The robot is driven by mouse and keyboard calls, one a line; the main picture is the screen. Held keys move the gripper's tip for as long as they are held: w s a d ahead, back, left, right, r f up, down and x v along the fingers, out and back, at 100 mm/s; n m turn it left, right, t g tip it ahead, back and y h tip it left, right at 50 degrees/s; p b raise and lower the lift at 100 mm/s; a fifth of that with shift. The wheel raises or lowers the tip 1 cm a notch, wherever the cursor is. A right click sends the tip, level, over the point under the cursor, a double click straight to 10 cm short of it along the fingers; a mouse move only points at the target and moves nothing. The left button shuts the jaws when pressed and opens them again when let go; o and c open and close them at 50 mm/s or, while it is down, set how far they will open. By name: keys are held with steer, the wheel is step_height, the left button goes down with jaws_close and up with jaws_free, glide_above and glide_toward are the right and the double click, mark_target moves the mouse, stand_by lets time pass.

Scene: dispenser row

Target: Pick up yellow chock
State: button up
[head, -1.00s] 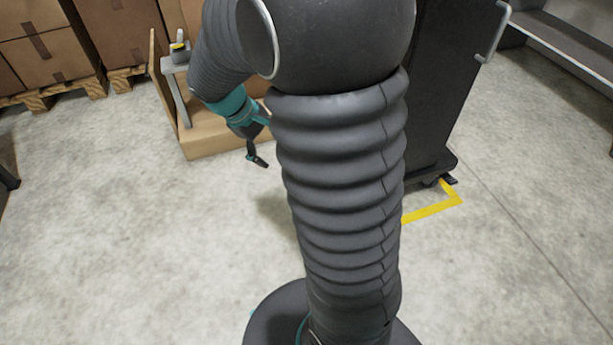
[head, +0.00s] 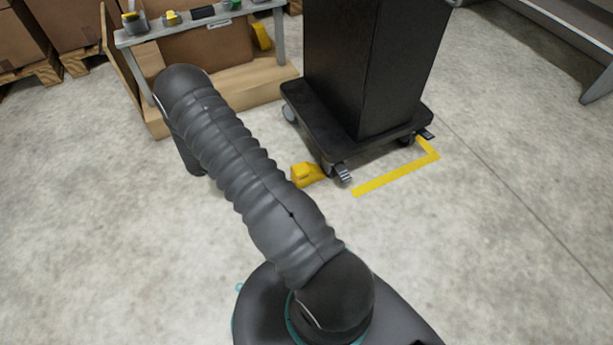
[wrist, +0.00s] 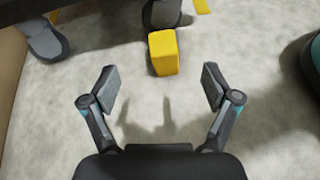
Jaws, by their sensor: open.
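The yellow chock (head: 306,174) lies on the concrete floor in the head view, beside a front caster of the black wheeled cabinet. In the wrist view the yellow chock (wrist: 163,53) is at the top centre, close to a grey caster wheel (wrist: 163,12). My gripper (wrist: 157,85) is open and empty, with its two fingers spread apart. In the head view my arm hides my gripper.
The black cabinet (head: 365,60) stands on a wheeled base behind the chock. Yellow floor tape (head: 395,178) runs to its right. A grey bench (head: 200,28) with small items and a wooden crate (head: 225,92) are at the back left. The front floor is clear.

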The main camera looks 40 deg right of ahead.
steer(key=n+h, duration=0.1)
steer(key=n, duration=0.1)
glide_toward(293, 173)
steer(key=x, duration=0.9)
steer(key=shift+s+d+r+b, duration=0.1)
steer(key=shift+s+d+b, duration=0.15)
steer(key=shift+b, duration=0.15)
steer(key=shift+s+d+f, duration=0.1)
steer(key=shift+s+d, duration=0.1)
steer(key=shift+d, duration=0.65)
steer(key=shift+s+d+f, duration=0.15)
steer(key=shift+s+d, duration=0.05)
steer(key=shift+d, duration=0.65)
steer(key=shift+s+d+f, duration=0.1)
steer(key=shift+s+d, duration=0.05)
steer(key=shift+d, duration=0.7)
steer(key=c, duration=1.3)
